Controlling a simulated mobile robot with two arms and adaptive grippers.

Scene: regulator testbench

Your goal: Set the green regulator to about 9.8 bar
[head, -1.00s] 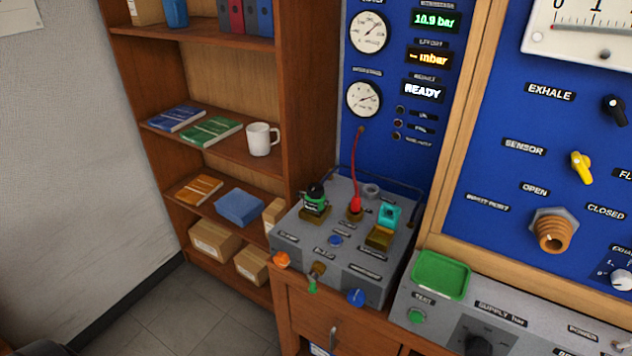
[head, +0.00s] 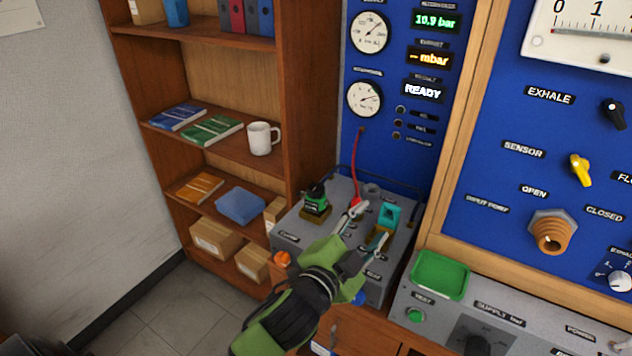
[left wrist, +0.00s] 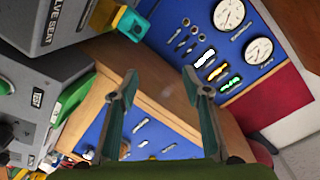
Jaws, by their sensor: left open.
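The green regulator (head: 316,201), with a black top, stands upright on a brass base at the back left of the grey bench box (head: 288,238). The green display (head: 437,21) on the blue panel reads 10.9 bar. My left gripper (head: 369,226) is over the front right of the box, its fingers apart and nothing between them. It is to the right of the regulator and clear of it. In the left wrist view, its two open fingers (left wrist: 160,78) point toward the blue panel. The regulator cannot be made out there. My right gripper is not in view.
A teal part (head: 389,215) on a brass block stands close to my left fingers. A red hose (head: 356,165) rises behind them. An orange knob (head: 282,259) sits on the box's front left. A green tray (head: 440,275) is to the right, a wooden shelf (head: 290,100) to the left.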

